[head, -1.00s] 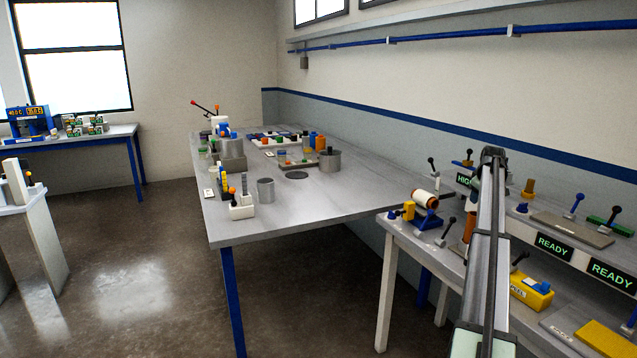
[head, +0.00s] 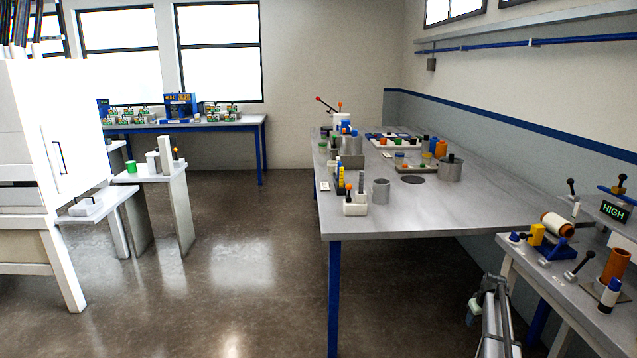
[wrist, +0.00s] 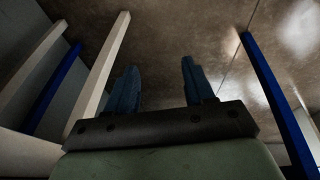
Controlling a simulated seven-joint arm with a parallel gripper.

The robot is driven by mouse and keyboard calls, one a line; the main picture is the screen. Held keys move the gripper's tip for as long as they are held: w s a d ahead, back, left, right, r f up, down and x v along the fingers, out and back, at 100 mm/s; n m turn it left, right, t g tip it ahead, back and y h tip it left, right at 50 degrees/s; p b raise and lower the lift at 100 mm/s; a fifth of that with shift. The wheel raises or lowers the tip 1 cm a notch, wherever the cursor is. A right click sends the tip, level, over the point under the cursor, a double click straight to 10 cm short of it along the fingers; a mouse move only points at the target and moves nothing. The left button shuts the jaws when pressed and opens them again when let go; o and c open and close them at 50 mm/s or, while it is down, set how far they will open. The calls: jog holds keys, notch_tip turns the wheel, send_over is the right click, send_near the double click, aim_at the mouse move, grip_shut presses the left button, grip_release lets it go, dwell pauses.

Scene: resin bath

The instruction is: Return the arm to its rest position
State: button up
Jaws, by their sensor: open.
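My gripper (wrist: 158,82) shows in the wrist view with its two dark blue fingers apart and nothing between them. Behind the fingers is the brown floor. In the head view my arm (head: 495,318) shows at the bottom right, low beside the right-hand bench.
A large grey table (head: 460,212) with pots and tools stands right of centre. A bench (head: 528,268) with a spool and levers is at the right edge. White stands and a cabinet (head: 75,125) are at the left. The floor (head: 235,270) between is clear.

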jog(key=s+a+f+g+y, duration=0.1)
jog(key=s+a+f+g, duration=0.1)
jog(key=s+a+f, duration=1.2)
jog(key=s+a+f+g+y, duration=0.1)
jog(key=s+a+f+g, duration=0.2)
jog(key=s+a+f, duration=1.05)
jog(key=s+a+g, duration=0.1)
jog(key=s+a, duration=0.4)
jog(key=s, duration=0.5)
jog(key=s+a+g, duration=0.2)
jog(key=s+a, duration=0.3)
jog(key=s, duration=0.5)
jog(key=s+a+m+g, duration=0.1)
jog(key=s+a, duration=0.4)
jog(key=s, duration=0.6)
jog(key=shift+a+r+g+h, duration=0.2)
jog(key=shift+a+g+h, duration=0.2)
jog(key=shift+g, duration=0.1)
